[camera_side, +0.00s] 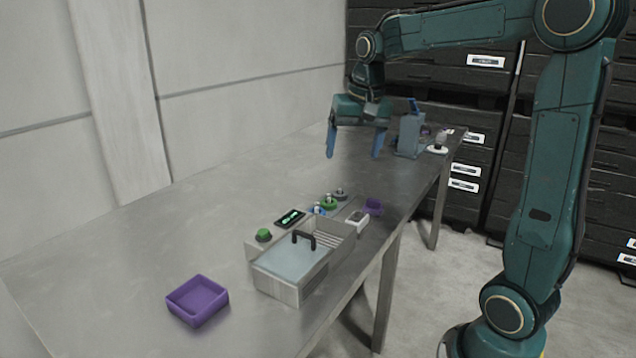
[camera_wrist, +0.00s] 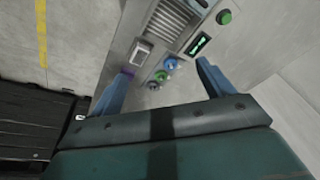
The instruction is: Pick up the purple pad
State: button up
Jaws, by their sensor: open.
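A small purple pad (camera_side: 373,206) lies on the table just right of the washer, beside a small white block (camera_side: 357,220). In the wrist view a sliver of purple (camera_wrist: 128,71) shows at the left fingertip, mostly hidden by that finger. My gripper (camera_side: 354,155) is open and empty, pointing down above the table, behind the washer and apart from the pad. Its two blue fingers also show in the wrist view (camera_wrist: 164,70), spread over the washer's knobs.
The washer (camera_side: 290,290) has a lidded basin with a black handle, a green button (camera_side: 264,235), a display and several knobs. A purple tray (camera_side: 197,300) stands at the front left. A blue-grey device (camera_side: 408,138) stands at the far end. The table's left side is clear.

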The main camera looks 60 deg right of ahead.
jog(key=w+d+f+m+g, duration=0.1)
jog(key=w+d+f+m, duration=0.1)
jog(key=d, duration=0.4)
jog(key=w+d+f+m, duration=0.2)
jog(key=d+f, duration=0.1)
jog(key=d, duration=0.3)
jog(key=m+g+y, duration=0.1)
jog(key=m, duration=0.3)
send_over(373, 200)
notch_tip(373, 200, down, 8)
jog(key=r, duration=0.1)
jog(key=shift+f, duration=4.55)
jog(key=shift+f, duration=0.1)
jog(key=shift+f, duration=2.5)
jog(key=shift+c, duration=0.2)
jog(key=c, duration=1)
